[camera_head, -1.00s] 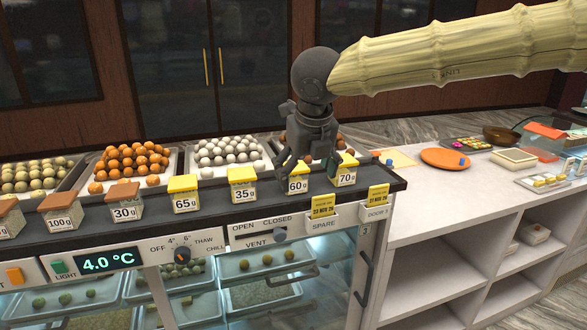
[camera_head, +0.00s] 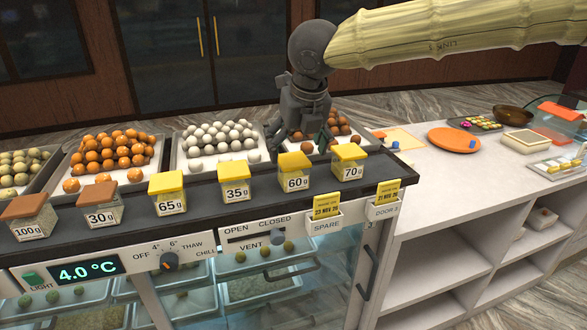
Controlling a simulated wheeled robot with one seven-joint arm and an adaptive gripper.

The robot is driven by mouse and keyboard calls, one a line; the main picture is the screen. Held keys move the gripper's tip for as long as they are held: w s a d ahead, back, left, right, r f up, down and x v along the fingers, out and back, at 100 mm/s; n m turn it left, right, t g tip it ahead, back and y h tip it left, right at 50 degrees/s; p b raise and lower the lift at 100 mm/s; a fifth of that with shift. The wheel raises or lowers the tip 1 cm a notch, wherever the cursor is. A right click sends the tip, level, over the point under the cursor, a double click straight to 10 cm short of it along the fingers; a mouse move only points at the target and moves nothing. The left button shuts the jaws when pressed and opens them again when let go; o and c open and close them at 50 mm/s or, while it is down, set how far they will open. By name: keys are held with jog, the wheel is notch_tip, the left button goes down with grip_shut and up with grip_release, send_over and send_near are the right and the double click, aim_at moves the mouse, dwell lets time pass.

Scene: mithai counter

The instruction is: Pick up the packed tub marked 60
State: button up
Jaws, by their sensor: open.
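The packed tub marked 60 g (camera_head: 295,173) is a small clear tub with a yellow lid and a white label. It stands upright on the dark counter ledge, between the 35 g tub (camera_head: 235,182) and the 70 g tub (camera_head: 349,162). My gripper (camera_head: 299,150) is open and points down, just above and behind the 60 tub's lid as seen from the head. Its fingers are spread left and right and hold nothing. I cannot tell whether a finger touches the lid.
More tubs line the ledge to the left: 65 g (camera_head: 167,193), 30 g (camera_head: 101,206) and 100 g (camera_head: 29,218). Sweet trays, one with white balls (camera_head: 182,163), lie behind. A white counter (camera_head: 425,190) with an orange plate (camera_head: 453,140) extends right.

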aim_at(294, 160)
jog(key=shift+p+x, duration=1.2)
jog(key=shift+x, duration=1.45)
jog(key=shift+s, duration=0.15)
jog(key=c, duration=1.1)
